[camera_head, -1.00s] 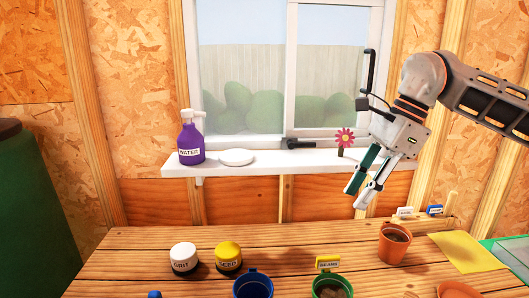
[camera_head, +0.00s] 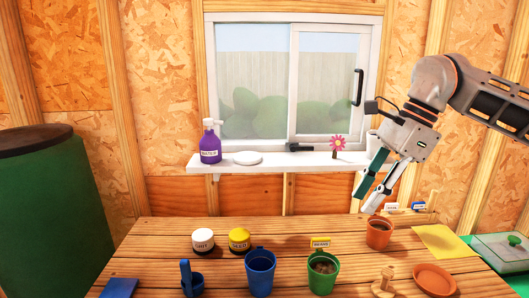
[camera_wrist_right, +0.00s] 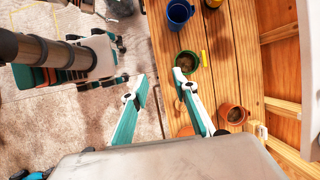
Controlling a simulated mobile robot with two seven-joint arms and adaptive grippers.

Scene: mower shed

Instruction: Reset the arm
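My right gripper (camera_head: 374,194) is raised at the right, in front of the wall and above the back right of the wooden table (camera_head: 150,258). In the right wrist view its two fingers (camera_wrist_right: 167,92) stand wide apart with nothing between them. Below it are a terracotta pot (camera_head: 379,233) with soil and a green pot (camera_head: 323,272) with soil and a yellow label. The terracotta pot also shows beside one finger in the wrist view (camera_wrist_right: 234,114). My left gripper is not in view in the head camera.
A blue pot (camera_head: 260,272), white jar (camera_head: 203,240) and yellow jar (camera_head: 239,239) stand on the table. A terracotta saucer (camera_head: 434,279) and yellow sheet (camera_head: 444,241) lie right. The sill (camera_head: 270,161) holds a purple bottle (camera_head: 210,145) and a pink flower (camera_head: 337,144). A green barrel (camera_head: 45,215) stands left.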

